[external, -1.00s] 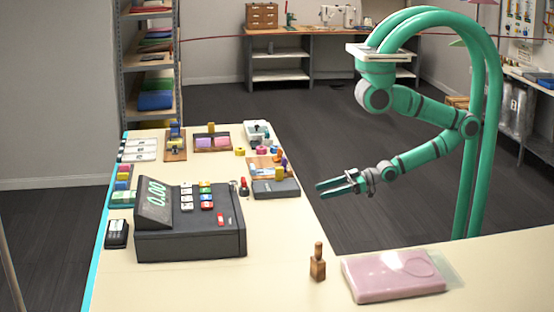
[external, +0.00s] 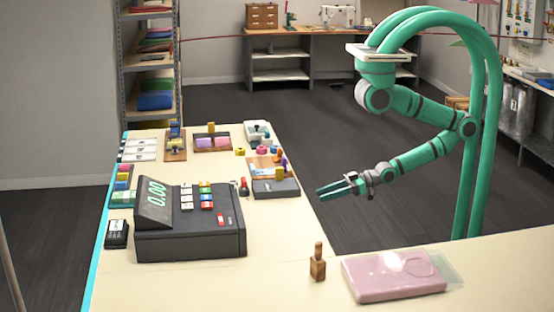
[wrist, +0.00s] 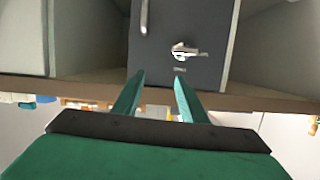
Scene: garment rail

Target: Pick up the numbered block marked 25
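No number 25 can be read on any block in these views. My gripper (external: 318,192) hangs in the air by the counter's right edge, apart from everything. In the wrist view my gripper (wrist: 159,80) shows two green fingers spread apart with nothing between them.
A dark cash register (external: 190,225) stands on the counter (external: 260,280). The counter's middle strip is clear. A dark panel (wrist: 180,30) fills the wrist view's upper middle.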

